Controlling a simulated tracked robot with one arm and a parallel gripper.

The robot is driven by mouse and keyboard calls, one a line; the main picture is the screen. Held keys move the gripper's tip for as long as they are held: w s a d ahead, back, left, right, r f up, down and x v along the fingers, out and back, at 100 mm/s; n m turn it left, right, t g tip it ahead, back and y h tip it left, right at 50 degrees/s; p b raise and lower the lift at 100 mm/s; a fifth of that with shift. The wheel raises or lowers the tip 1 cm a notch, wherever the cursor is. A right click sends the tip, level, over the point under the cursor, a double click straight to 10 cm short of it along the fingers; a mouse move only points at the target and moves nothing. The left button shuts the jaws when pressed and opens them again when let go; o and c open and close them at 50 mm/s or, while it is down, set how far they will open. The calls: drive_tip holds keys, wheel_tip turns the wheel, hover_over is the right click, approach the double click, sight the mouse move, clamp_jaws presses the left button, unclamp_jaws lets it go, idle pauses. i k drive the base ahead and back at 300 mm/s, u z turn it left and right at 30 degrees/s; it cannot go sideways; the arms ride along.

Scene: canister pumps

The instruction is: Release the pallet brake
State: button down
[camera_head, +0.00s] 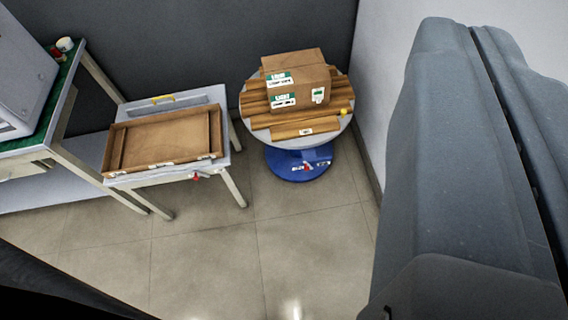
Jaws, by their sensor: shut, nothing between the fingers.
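A wooden slatted pallet (305,130) lies on a round grey turntable (345,124) with a blue base (290,168) on the floor. A small yellow knob (344,112) sits at the pallet's right edge. I cannot tell for sure which part is the brake. Cardboard boxes (297,82) with green and white labels stand on the pallet. My gripper (473,30) is large and grey at the right of the view, its two fingers shut along a dark seam with nothing between them. It looks well apart from the turntable, and it hides the floor and wall behind it.
A shallow wooden tray (213,130) sits on a light table (226,152), with a yellow handle (163,99) behind and a small red part (196,177) at its front. A green-topped bench (58,105) stands left. Tiled floor (205,255) in front is clear. Walls close the back and right.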

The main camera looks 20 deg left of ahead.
sight(308, 167)
drive_tip(key=u, duration=0.35)
drive_tip(key=i, duration=1)
drive_tip(key=z, duration=0.05)
